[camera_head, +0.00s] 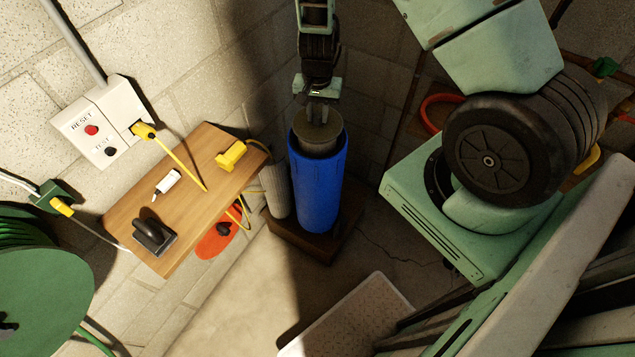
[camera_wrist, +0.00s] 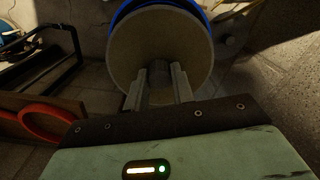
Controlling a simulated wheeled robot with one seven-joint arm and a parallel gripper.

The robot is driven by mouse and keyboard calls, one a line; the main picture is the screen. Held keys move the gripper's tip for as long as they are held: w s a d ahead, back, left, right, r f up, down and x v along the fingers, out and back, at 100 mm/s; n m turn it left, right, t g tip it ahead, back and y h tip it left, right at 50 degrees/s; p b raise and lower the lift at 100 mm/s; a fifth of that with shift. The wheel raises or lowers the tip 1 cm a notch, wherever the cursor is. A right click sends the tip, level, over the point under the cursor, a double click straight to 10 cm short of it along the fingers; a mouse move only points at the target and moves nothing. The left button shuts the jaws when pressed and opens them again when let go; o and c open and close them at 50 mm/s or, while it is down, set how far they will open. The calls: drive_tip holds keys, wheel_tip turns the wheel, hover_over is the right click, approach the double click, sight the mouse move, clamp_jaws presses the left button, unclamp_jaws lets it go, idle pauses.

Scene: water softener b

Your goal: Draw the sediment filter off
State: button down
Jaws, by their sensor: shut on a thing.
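The sediment filter (camera_head: 318,142) is a grey-brown cylinder with a flat round top. It stands upright in the mouth of a tall blue housing (camera_head: 318,190), and its upper part shows above the rim. Its lower part is hidden inside. My gripper (camera_head: 318,114) reaches down from above and is shut on a small grip at the middle of the filter's top. In the wrist view the filter's round top (camera_wrist: 135,45) lies in front of my fingers (camera_wrist: 160,88), with a strip of the blue rim (camera_wrist: 128,8) behind it.
The blue housing stands on a dark brown base (camera_head: 300,240) near the block wall. A pale cylinder (camera_head: 274,190) stands close at its left. A wooden shelf (camera_head: 190,215) with a yellow plug (camera_head: 231,156) juts out at the left. A red hose (camera_head: 428,108) lies at the right.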

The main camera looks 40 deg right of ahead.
wheel_tip(320, 180, up, 44)
drive_tip(key=p, duration=1.3)
drive_tip(key=shift+p, duration=0.35)
idle(2.7)
idle(0.3)
